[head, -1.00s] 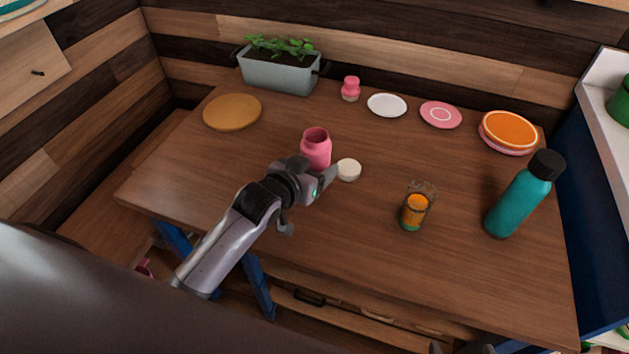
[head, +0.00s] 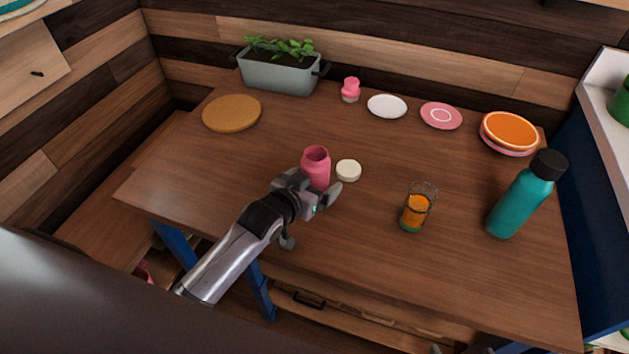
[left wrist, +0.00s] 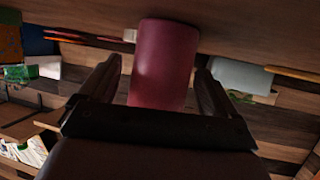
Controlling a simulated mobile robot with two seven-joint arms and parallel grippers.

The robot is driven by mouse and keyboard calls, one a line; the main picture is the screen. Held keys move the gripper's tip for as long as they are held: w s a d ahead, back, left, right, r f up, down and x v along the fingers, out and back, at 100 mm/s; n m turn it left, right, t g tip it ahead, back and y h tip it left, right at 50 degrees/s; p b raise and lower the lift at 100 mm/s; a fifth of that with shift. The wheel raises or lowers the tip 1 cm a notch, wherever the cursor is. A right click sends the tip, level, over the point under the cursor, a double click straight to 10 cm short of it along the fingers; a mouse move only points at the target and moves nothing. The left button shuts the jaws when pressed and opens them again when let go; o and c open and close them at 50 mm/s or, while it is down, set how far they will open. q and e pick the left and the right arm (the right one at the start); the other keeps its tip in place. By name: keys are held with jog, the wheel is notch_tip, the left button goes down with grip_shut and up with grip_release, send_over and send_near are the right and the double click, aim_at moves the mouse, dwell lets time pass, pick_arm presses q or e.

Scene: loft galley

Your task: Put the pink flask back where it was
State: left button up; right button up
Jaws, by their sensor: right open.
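The pink flask (head: 317,168) is upright and open at the top, over the near middle of the wooden table. My left gripper (head: 318,194) is shut on it from the near side. In the left wrist view the flask (left wrist: 165,65) stands between the two fingers (left wrist: 160,85). The palm hides its end there. I cannot tell whether its base touches the table. A small white round lid (head: 348,170) lies just right of the flask. Only a dark bit of my right gripper (head: 436,349) shows at the bottom edge, away from the objects.
An orange glass (head: 415,210) and a teal bottle (head: 516,205) stand to the right. Plates, a small pink-topped jar (head: 351,89) and a grey planter (head: 278,73) line the back. A round brown mat (head: 232,113) lies back left. The table's left front is clear.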

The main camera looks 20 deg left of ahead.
pick_arm(q)
jog(key=shift+r, duration=0.2)
jog(key=p+v, duration=0.1)
jog(key=v, duration=1.1)
jog(key=shift+s+f, duration=0.1)
jog(key=shift+s, duration=0.05)
